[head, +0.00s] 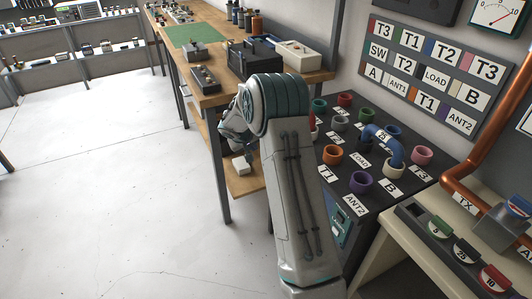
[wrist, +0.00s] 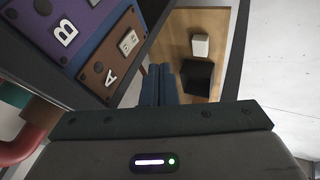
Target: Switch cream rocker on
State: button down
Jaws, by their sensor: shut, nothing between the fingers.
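In the wrist view a small cream rocker (wrist: 128,41) sits on a brown panel marked A (wrist: 108,68). Its switch position is too small to tell. My gripper (wrist: 161,72) is shut and empty, its two dark blue fingers together. In the picture the fingertips lie just below and right of the rocker; no contact shows. In the head view my arm hides the fingers and the rocker does not show.
A purple panel marked B (wrist: 62,30) adjoins the brown one. A wooden shelf (wrist: 225,22) holds a cream block (wrist: 200,45) and a black box (wrist: 198,77). A console with coloured sockets (head: 345,180) stands right of my arm. The floor (head: 110,190) at left is clear.

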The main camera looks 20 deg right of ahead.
jog(key=w+d+f+p, duration=0.2)
jog(key=w+d+f, duration=0.1)
jog(key=d+f, duration=0.5)
jog(key=shift+w+d+f, duration=0.3)
jog(key=shift+w+f, duration=0.05)
jog(key=shift+f+b, duration=0.15)
jog(key=shift+b, duration=0.15)
jog(key=shift+d+h+b, duration=0.2)
jog(key=shift+h+b, duration=0.1)
jog(key=shift+b, duration=0.75)
